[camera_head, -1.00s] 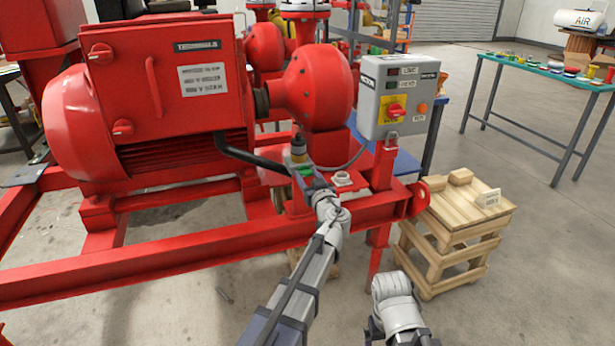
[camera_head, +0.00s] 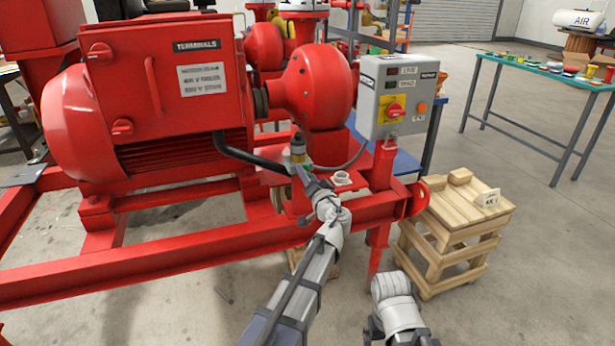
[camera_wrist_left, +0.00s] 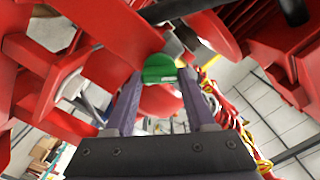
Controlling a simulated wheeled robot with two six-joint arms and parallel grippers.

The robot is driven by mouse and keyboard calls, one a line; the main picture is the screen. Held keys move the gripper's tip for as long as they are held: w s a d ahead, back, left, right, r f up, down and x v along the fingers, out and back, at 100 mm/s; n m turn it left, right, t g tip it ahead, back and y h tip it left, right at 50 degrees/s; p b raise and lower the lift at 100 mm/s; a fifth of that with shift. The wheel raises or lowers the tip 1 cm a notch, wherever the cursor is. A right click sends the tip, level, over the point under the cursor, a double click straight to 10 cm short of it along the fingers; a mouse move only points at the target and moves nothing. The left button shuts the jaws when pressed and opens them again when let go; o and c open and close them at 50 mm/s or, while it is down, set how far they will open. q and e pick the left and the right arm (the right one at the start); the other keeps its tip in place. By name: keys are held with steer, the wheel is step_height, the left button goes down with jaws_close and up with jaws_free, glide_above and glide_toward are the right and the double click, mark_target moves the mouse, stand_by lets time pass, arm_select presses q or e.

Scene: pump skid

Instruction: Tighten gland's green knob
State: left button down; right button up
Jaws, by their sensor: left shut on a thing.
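The green knob (camera_wrist_left: 159,68) shows in the left wrist view between the tips of my left gripper (camera_wrist_left: 160,85), which is shut on it. In the head view my left gripper (camera_head: 303,172) reaches up to the gland (camera_head: 298,148), under the red pump, and hides most of the knob. The gland is a small upright grey and brass-coloured fitting. A black cable runs beside it from the motor side. My right arm shows at the bottom of the head view, but its gripper's fingers are not visible.
A grey switch box (camera_head: 398,97) with a red knob stands right of the pump. The red skid rail (camera_head: 200,264) runs below my left arm. A wooden crate stand (camera_head: 455,225) is at the right, with open floor beyond it.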

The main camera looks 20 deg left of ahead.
arm_select(q)
steer(key=shift+f+m, duration=0.15)
steer(key=shift+m, duration=3.65)
steer(key=shift+f+m, duration=0.1)
steer(key=shift+m, duration=3.7)
steer(key=shift+c, duration=1.2)
jaws_free()
steer(key=v, duration=0.8)
